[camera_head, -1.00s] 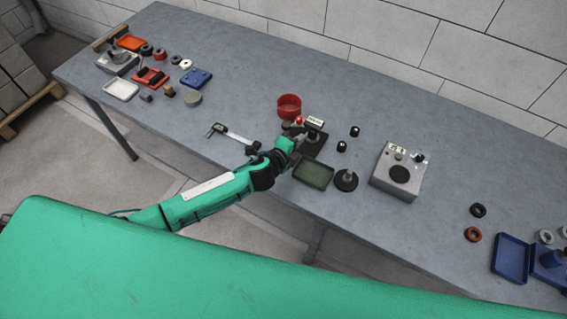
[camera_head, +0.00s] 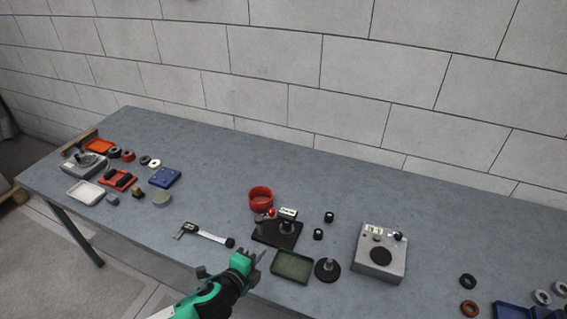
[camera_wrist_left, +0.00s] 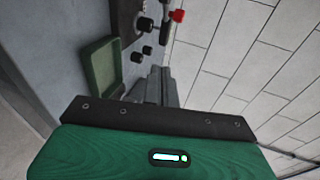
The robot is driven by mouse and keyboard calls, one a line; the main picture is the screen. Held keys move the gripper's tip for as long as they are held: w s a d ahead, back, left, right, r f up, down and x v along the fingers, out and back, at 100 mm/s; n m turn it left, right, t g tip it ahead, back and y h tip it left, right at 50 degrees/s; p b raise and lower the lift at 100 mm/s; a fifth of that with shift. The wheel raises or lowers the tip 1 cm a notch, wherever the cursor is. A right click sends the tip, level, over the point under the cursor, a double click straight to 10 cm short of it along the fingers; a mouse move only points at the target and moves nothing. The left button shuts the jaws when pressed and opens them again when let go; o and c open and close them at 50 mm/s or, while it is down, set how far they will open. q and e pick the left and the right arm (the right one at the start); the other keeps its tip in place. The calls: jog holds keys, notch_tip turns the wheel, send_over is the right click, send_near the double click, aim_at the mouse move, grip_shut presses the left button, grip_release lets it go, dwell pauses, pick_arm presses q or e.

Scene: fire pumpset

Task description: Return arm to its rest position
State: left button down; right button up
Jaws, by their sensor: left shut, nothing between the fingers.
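My left arm comes in from the bottom of the head view, green with black joints. Its gripper (camera_head: 259,256) is near the front edge of the table (camera_head: 330,180), just left of the green tray and in front of the dark gauge stand (camera_head: 277,233). The gripper is shut and empty. In the left wrist view the grey fingers (camera_wrist_left: 158,86) lie close together, pointing away with nothing between them. My right gripper is not in either view.
Close to the left gripper are the green tray (camera_head: 292,267), a black round stand (camera_head: 327,270) and a caliper (camera_head: 205,234). A red bowl (camera_head: 261,198) is behind, a grey instrument box (camera_head: 379,253) to the right. The table's back middle is clear.

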pick_arm(q)
jog(key=s+a+f+n+g+y, duration=0.1)
jog(key=s+a+n+g+y, duration=0.35)
jog(key=s+n, duration=0.7)
jog(key=s+a+n+g+y, duration=0.1)
jog(key=s+a+n+g, duration=0.7)
jog(key=s, duration=0.6)
notch_tip(320, 180, down, 29)
jog(key=d+t, duration=0.1)
jog(key=t, duration=0.1)
jog(key=s+a+f+g, duration=0.1)
jog(key=s+f, duration=0.8)
jog(key=f, duration=0.2)
jog(key=s+a+f+g, duration=0.1)
jog(key=s+a+f, duration=0.1)
jog(key=s+f, duration=0.8)
jog(key=shift+s+a+f+n, duration=0.25)
jog(key=shift+a+f+n, duration=0.1)
jog(key=shift+f, duration=0.1)
